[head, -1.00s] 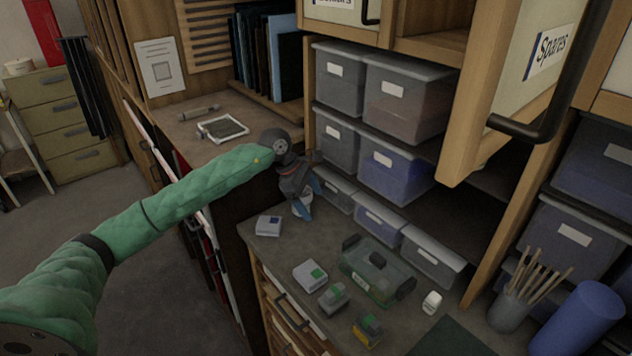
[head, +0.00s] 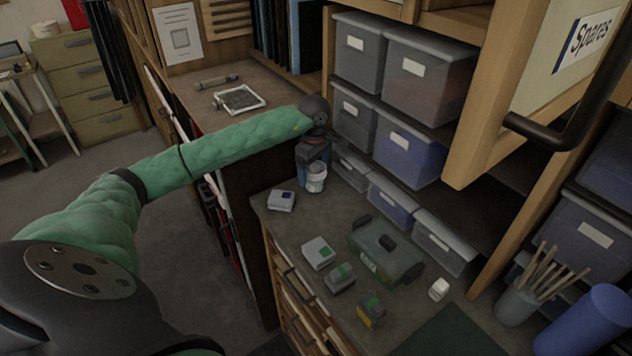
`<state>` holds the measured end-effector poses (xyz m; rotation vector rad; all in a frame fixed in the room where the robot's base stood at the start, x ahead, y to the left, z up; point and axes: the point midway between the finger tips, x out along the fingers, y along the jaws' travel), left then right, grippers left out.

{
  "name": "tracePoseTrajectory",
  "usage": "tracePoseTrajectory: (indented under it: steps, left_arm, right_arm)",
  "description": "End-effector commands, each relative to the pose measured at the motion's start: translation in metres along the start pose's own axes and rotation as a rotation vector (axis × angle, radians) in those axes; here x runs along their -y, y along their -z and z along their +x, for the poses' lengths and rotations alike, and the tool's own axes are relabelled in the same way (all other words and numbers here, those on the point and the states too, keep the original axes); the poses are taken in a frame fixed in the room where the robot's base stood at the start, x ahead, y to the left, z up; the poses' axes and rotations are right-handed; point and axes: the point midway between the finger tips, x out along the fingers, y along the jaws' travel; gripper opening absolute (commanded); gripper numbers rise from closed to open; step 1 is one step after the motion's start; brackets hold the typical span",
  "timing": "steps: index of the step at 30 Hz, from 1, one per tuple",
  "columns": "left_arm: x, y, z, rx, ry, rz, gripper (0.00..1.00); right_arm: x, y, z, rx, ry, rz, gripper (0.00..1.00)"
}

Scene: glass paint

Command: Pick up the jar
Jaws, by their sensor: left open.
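A small pale jar (head: 316,184) with a whitish band stands at the back left of the grey worktop (head: 385,232). My left arm reaches in from the left over the lower bench. My left gripper (head: 315,170) points down at the jar, with its dark body just above and behind it. The gripper is open. Its fingers are mostly hidden, and I cannot tell whether they touch the jar. My right gripper is out of view.
A small grey-and-blue box (head: 281,201) lies just left of the jar. A green-grey case (head: 386,252), small boxes (head: 319,253) and a white item (head: 439,289) lie nearer. Shelf bins (head: 391,201) stand close on the right. An open cabinet door (head: 505,110) hangs above.

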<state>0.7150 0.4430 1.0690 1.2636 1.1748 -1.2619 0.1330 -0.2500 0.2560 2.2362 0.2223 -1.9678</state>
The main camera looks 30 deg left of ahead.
Motion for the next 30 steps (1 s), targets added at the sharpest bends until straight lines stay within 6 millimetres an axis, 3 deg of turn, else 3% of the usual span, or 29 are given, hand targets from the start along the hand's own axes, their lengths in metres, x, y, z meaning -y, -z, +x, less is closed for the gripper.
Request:
tracePoseTrajectory:
  steps: [9, 17, 25, 30]
  left_arm:
    - [-0.002, -0.003, 0.041, 0.002, 0.002, 0.000, 0.89]
    - [-0.003, -0.002, 0.044, 0.001, 0.000, 0.000, 0.89]
    - [-0.003, -0.002, 0.044, 0.001, 0.000, 0.000, 0.35]
    - [-0.003, -0.002, 0.044, 0.001, 0.000, 0.000, 0.35]
  right_arm:
    - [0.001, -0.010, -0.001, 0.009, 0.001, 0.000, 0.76]
    - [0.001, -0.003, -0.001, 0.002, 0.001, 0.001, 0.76]
    - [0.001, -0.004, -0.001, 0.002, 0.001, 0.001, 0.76]
    - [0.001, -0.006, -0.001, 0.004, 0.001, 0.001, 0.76]
